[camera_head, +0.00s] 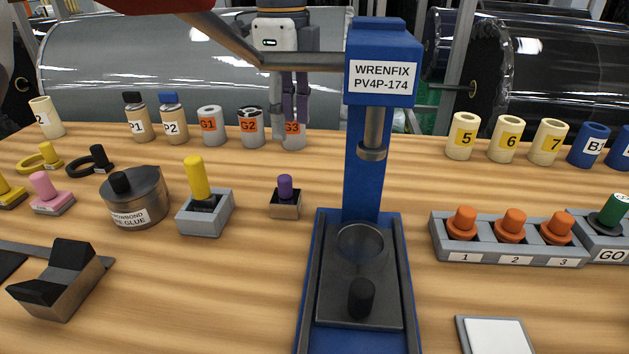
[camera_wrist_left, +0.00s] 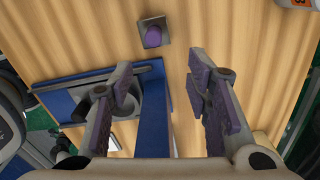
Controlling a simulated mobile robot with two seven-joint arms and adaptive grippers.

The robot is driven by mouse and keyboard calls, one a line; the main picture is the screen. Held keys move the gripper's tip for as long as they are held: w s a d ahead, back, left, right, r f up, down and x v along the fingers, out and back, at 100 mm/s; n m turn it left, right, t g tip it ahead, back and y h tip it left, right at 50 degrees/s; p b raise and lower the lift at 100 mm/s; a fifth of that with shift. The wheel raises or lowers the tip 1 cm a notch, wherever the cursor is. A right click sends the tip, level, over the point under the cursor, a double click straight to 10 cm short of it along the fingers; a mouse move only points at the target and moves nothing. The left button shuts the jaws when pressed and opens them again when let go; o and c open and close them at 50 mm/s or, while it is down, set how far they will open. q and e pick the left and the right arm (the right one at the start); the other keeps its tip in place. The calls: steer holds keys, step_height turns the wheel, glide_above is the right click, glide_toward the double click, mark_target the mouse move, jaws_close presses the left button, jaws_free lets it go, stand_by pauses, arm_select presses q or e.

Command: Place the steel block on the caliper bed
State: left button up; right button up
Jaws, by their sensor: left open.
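A small steel block with a purple knob (camera_head: 285,207) stands on the wooden table, left of the blue WRENFIX gauge (camera_head: 383,75). The gauge's caliper bed (camera_head: 335,295) is a dark plate with a round disc under the spindle and a black knob at its front; no block is on it. My left gripper (camera_head: 290,108) hangs open and empty behind the block, in front of the G3 jar. In the left wrist view, the open fingers (camera_wrist_left: 160,88) point toward the table, and the block (camera_wrist_left: 153,33) lies beyond their tips, apart from them. My right gripper is out of view.
Jars G1 (camera_head: 209,126), G2 (camera_head: 250,127) and G3 (camera_head: 292,138) stand behind the block. A grey holder with a yellow-handled piece (camera_head: 205,212) is left of it. A tray of orange knobs (camera_head: 510,243) lies right of the gauge. Table is clear in front of the block.

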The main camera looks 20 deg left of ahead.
mark_target(284, 177)
arm_select(q)
steer(key=f, duration=0.4)
steer(key=f+b, duration=0.1)
steer(key=f, duration=0.3)
steer(key=s+f, duration=0.1)
steer(key=f, duration=0.3)
steer(key=shift+a, duration=0.4)
steer(key=shift+r, duration=0.1)
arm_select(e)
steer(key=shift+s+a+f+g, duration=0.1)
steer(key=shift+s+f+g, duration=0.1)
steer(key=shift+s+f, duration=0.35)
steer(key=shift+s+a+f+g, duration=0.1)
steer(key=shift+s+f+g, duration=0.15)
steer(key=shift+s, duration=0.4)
arm_select(q)
steer(key=shift+c, duration=0.6)
jaws_close()
